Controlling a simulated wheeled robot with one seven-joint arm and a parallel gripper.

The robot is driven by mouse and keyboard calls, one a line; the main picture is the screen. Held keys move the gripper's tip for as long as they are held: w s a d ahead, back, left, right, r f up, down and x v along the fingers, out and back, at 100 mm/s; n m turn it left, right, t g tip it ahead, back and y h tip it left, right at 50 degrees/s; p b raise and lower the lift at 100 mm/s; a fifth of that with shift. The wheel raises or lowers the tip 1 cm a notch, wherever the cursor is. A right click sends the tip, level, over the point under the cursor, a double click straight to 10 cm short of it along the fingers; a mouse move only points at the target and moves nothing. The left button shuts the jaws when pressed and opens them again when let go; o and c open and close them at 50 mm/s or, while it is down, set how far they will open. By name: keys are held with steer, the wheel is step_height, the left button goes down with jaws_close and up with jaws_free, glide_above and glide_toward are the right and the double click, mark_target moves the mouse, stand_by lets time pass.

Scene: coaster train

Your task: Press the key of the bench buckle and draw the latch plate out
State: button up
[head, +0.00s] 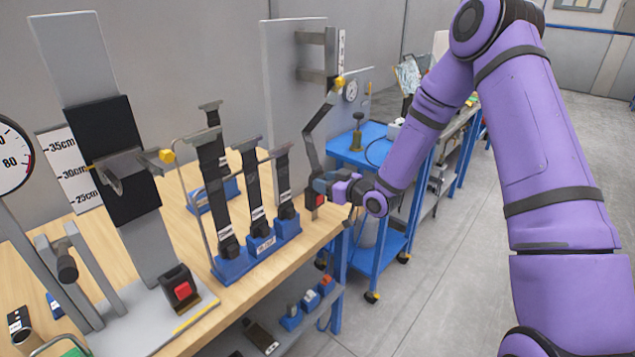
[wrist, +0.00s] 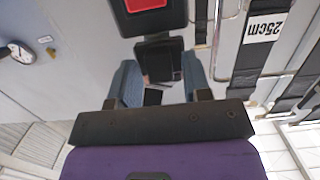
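In the head view, a black buckle with a red key (head: 316,199) sits at the far right end of the wooden bench. A dark strap (head: 313,135) runs down toward it from a wall bracket. My gripper (head: 328,183) is right beside this buckle. In the wrist view, the buckle's red key (wrist: 146,4) shows at the top edge. A black latch plate (wrist: 160,58) lies just below it, with a pale tongue between them. My gripper (wrist: 160,75) has a finger on each side of the latch plate. Whether the fingers touch it is unclear.
Another buckle with a red key (head: 182,291) stands on a grey base at the front left. Several short straps stand in blue holders (head: 262,243) mid-bench, left of my gripper. A blue cart (head: 372,160) stands behind. Floor at right is clear.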

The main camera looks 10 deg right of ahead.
mark_target(314, 163)
jaws_close()
steer(key=shift+r, duration=2.45)
steer(key=w+d, duration=0.5)
steer(key=d, duration=0.2)
stand_by(1.4)
